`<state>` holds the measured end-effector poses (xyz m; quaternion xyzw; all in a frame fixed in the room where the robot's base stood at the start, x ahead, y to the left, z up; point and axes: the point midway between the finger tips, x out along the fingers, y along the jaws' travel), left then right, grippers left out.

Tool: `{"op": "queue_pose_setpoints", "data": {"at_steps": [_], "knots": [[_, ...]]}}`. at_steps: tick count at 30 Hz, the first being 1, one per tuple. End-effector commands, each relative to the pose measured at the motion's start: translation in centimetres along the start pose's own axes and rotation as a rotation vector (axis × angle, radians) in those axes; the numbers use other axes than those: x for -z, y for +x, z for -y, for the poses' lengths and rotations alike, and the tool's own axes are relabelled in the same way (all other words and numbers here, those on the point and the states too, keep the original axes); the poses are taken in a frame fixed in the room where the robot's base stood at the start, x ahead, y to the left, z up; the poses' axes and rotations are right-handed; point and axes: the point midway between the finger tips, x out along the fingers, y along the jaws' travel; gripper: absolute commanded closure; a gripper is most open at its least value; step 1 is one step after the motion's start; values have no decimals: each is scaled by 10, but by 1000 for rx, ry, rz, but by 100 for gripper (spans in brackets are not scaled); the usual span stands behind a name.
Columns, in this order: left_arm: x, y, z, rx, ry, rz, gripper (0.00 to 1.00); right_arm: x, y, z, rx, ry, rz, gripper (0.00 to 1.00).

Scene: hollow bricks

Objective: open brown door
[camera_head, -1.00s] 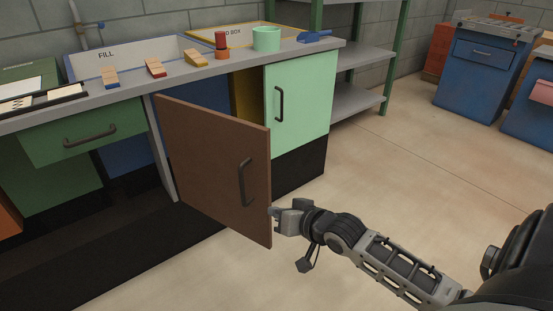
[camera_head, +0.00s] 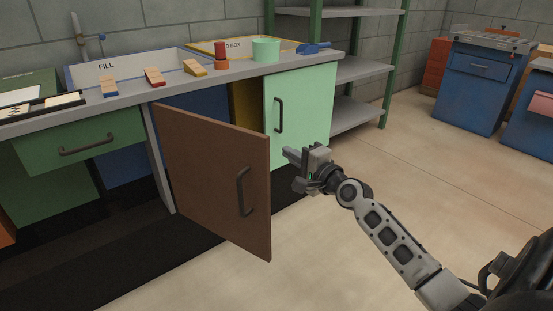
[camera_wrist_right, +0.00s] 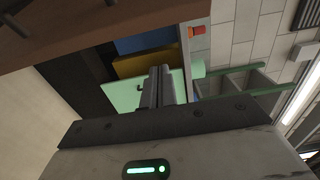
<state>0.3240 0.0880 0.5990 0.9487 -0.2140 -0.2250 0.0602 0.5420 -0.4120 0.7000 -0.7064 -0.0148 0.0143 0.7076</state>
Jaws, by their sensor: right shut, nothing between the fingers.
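The brown door (camera_head: 205,165) stands swung out from the cabinet, with its dark handle (camera_head: 244,190) on its outer face near the free edge. In the right wrist view the brown door (camera_wrist_right: 90,28) crosses the top left, with a dark handle (camera_wrist_right: 16,26) at the corner. My right gripper (camera_head: 288,154) is to the right of the door's free edge, apart from it, in front of the mint green door. Its fingers (camera_wrist_right: 158,88) are together and empty in the right wrist view. My left gripper is not in view.
The mint green door (camera_head: 305,110) is closed beside the opening. The counter (camera_head: 130,98) above holds wedge blocks, a red-orange cylinder (camera_head: 221,55) and a mint cup (camera_head: 265,49). A green drawer (camera_head: 80,140) sits at left. The floor (camera_head: 420,170) at right is clear.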

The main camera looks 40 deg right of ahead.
Motion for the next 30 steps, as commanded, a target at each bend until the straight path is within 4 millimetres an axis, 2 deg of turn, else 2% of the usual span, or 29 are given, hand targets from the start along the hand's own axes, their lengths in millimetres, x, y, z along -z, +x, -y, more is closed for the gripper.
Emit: {"op": "queue_pose_setpoints", "data": {"at_steps": [3,5,7,13,26,28,30], "knots": [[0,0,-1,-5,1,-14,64,0,22,0,3,0,-1,100],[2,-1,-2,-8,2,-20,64,-2,28,0,1,1,1,100],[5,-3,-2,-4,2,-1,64,-14,22,2,-1,4,3,100],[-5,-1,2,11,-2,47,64,-33,14,1,-1,1,2,100],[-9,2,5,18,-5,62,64,-38,12,-1,-1,-2,1,100],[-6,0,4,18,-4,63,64,-43,12,0,-2,0,5,100],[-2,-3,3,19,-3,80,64,-58,13,2,-5,4,16,100]]}}
